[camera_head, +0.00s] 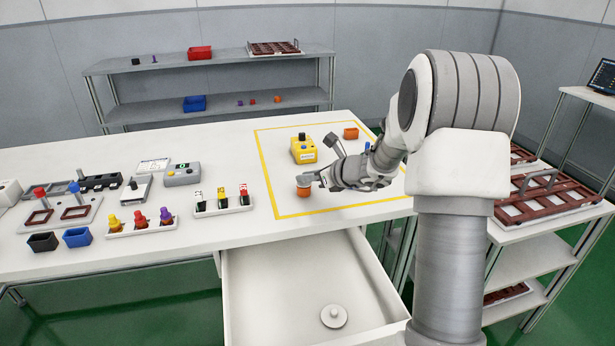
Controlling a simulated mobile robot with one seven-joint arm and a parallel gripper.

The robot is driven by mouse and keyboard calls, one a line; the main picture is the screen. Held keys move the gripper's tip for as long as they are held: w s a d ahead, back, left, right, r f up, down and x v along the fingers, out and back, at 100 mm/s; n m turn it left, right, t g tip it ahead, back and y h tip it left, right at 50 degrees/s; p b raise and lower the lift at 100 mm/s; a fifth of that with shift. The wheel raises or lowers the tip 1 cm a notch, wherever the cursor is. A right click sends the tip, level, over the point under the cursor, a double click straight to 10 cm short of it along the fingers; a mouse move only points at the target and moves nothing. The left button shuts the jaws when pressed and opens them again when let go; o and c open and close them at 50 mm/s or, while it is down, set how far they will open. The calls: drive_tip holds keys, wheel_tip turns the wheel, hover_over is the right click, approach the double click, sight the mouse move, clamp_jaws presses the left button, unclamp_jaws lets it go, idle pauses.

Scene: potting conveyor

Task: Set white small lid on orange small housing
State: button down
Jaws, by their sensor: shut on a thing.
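An orange small housing (303,192) stands upright on the table, inside the yellow-outlined area near its left front edge. A small pale piece, apparently the white small lid (303,180), shows at the top of the housing. My gripper (313,178) reaches in from the right at that height and is shut on the pale piece. The fingers partly hide it, so I cannot tell whether it touches the housing or is just above it.
An open drawer (260,290) below the table's front holds a round white knobbed lid (333,316). A yellow box (304,150) and another orange piece (350,133) stand behind my gripper. A rack with coloured items (222,207) is to the left.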

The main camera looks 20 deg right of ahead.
drive_tip(key=shift+f, duration=0.15)
drive_tip(key=c, duration=0.8)
unclamp_jaws()
drive_tip(key=p+v, duration=0.3)
drive_tip(key=v, duration=1.4)
drive_tip(key=shift+s, duration=0.2)
